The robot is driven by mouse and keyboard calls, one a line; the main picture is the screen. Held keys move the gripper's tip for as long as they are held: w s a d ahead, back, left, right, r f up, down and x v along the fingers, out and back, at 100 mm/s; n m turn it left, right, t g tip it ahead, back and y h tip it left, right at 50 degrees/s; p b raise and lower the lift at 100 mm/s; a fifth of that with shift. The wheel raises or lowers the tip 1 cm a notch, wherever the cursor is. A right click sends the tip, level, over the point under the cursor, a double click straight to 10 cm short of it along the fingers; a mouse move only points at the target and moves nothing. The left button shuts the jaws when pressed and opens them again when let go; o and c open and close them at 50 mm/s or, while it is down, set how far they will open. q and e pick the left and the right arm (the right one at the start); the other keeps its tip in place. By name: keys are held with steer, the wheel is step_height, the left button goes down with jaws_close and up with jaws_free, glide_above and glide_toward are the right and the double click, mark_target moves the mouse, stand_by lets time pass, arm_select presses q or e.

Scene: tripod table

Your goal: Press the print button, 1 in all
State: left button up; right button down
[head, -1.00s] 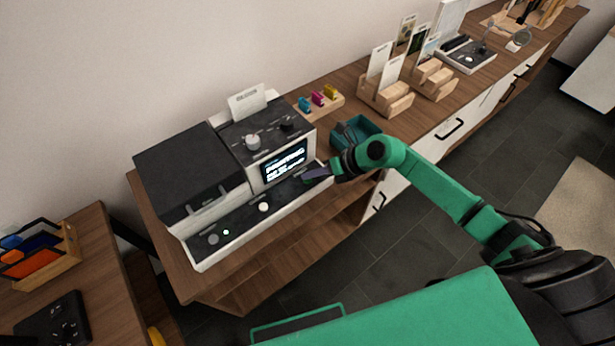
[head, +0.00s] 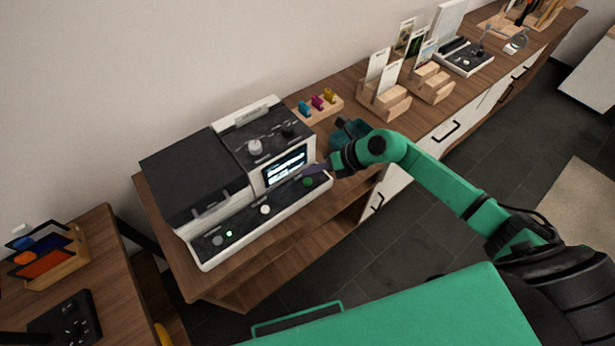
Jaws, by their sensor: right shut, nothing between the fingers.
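A black and white printer (head: 197,170) stands on the wooden counter with a lit screen (head: 285,167). Its front panel (head: 245,222) carries a round green button (head: 308,181), a round white button (head: 265,209) and a grey one (head: 217,240) beside a small green light. The labels are too small to read. My right gripper (head: 313,170) comes in from the right, shut and empty. Its tips are just above the green button, seemingly apart from it. My left gripper is not in view.
A wooden block with coloured pieces (head: 317,105) and wooden card stands (head: 385,98) are further back on the counter. A side table (head: 95,250) is at the left with an organiser (head: 48,258).

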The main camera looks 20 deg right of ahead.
mark_target(311, 183)
step_height(311, 183, up, 3)
steer(key=shift+r+p, duration=0.1)
steer(key=shift+p, duration=0.8)
